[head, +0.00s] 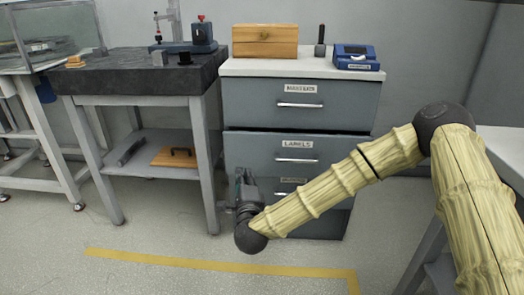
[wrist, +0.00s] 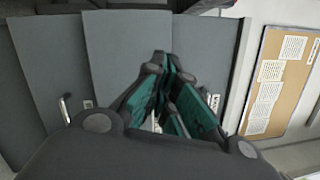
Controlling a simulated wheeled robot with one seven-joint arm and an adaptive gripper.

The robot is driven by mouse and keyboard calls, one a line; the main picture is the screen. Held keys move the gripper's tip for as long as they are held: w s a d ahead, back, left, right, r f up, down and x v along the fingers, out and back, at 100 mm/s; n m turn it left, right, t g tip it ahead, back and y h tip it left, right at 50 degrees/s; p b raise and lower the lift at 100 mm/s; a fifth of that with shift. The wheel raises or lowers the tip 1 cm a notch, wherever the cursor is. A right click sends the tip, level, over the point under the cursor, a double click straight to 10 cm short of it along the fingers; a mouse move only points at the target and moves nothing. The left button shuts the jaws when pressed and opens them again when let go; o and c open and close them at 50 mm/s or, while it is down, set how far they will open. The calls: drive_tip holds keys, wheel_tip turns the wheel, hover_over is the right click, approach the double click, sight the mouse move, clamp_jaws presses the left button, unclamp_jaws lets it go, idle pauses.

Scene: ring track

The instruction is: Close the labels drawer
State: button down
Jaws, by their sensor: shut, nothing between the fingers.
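The labels drawer (head: 255,146) is the middle front of the grey cabinet, with a "LABELS" plate and a bar handle (head: 297,160). Its top edge shows as a thin strip under the upper drawer, so it seems to stand out slightly; how far is hard to tell. My gripper (head: 243,178) is shut and empty, low at the cabinet's left side, overlapping the left end of the drawer fronts. In the wrist view my gripper's fingers (wrist: 168,65) point at grey drawer panels (wrist: 125,45). I cannot tell whether they touch.
The upper drawer (head: 260,100) looks shut. A lower drawer (head: 310,193) is partly hidden by my arm. A wooden box (head: 265,41) and a blue device (head: 355,56) stand on the cabinet. A dark-topped table (head: 130,75) stands close on the left. The floor in front is clear.

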drive_tip(key=d+m+h+b, duration=0.1)
drive_tip(key=m, duration=0.4)
drive_tip(key=m+g+h+b, duration=0.1)
drive_tip(key=m+h+b, duration=0.2)
drive_tip(key=m+b, duration=0.75)
approach(263, 140)
drive_tip(key=shift+m, duration=0.95)
drive_tip(key=w, duration=0.2)
drive_tip(key=w+p, duration=0.1)
drive_tip(key=w, duration=0.2)
drive_tip(key=shift+w+d, duration=0.15)
drive_tip(key=shift+d, duration=0.1)
drive_tip(key=shift+w+r, duration=0.15)
drive_tip(key=shift+w, duration=0.7)
drive_tip(key=shift+d, duration=0.1)
